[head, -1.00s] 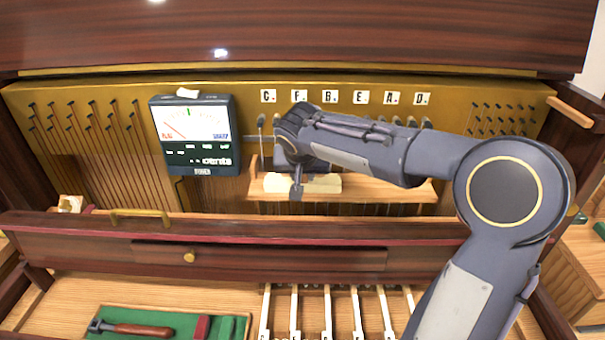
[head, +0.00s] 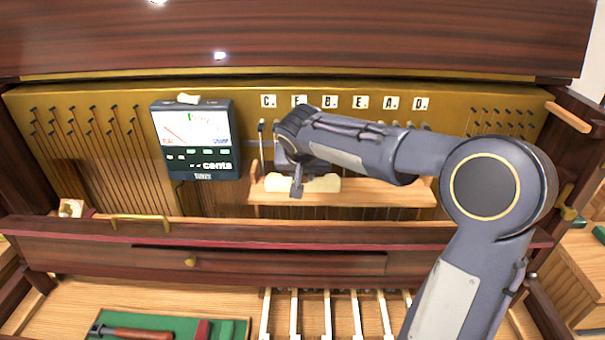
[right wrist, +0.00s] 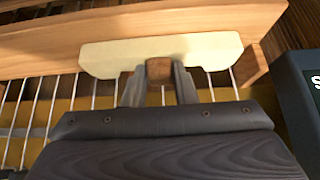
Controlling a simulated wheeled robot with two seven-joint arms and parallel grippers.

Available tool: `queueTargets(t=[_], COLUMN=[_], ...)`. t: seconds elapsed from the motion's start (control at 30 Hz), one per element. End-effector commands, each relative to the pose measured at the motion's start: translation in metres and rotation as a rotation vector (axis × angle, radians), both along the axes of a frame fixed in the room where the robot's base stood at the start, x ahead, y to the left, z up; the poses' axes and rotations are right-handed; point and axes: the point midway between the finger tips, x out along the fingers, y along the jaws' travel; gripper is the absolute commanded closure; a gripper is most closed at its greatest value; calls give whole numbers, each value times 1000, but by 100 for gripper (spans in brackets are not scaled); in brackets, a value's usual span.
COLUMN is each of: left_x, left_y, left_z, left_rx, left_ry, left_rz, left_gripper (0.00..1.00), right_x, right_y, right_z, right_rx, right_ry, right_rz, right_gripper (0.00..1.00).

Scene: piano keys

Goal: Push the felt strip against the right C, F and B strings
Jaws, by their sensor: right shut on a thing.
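The cream felt strip (head: 328,185) lies lengthwise along a wooden rail in front of the strings, below the C label (head: 268,101), F label (head: 299,100) and B label (head: 331,102). In the right wrist view the strip (right wrist: 205,48) has a small brown wooden grip block (right wrist: 159,71). My right gripper (right wrist: 159,82) is shut on this block. Several pale strings (right wrist: 95,92) run past the strip's edge; I cannot tell whether it touches them. In the head view my right gripper (head: 297,181) is partly hidden by my wrist. My left gripper is out of view.
A tuning meter (head: 200,155) hangs left of the strip. The wooden rail (head: 390,190) runs behind and below it. A dark fallboard (head: 90,240) with a brass knob crosses in front. A green tray (head: 170,322) holds tools at front left.

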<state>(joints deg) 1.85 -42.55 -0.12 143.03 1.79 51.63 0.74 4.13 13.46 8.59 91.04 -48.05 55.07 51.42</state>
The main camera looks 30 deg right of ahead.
Motion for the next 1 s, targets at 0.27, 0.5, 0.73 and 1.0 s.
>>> queueTargets(t=[0.27, 0.5, 0.73, 1.0], left_x=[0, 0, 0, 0], left_y=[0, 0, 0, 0], left_z=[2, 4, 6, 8], left_rx=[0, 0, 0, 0], left_ry=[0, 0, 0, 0], left_rz=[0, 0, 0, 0], left_gripper=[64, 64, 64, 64], right_x=[5, 9, 13, 18], right_y=[-3, -6, -8, -11], right_z=[0, 0, 1, 0], right_rx=[0, 0, 0, 0], right_ry=[0, 0, 0, 0], right_rz=[-1, -1, -1, 0], right_gripper=[89, 89, 89, 89])
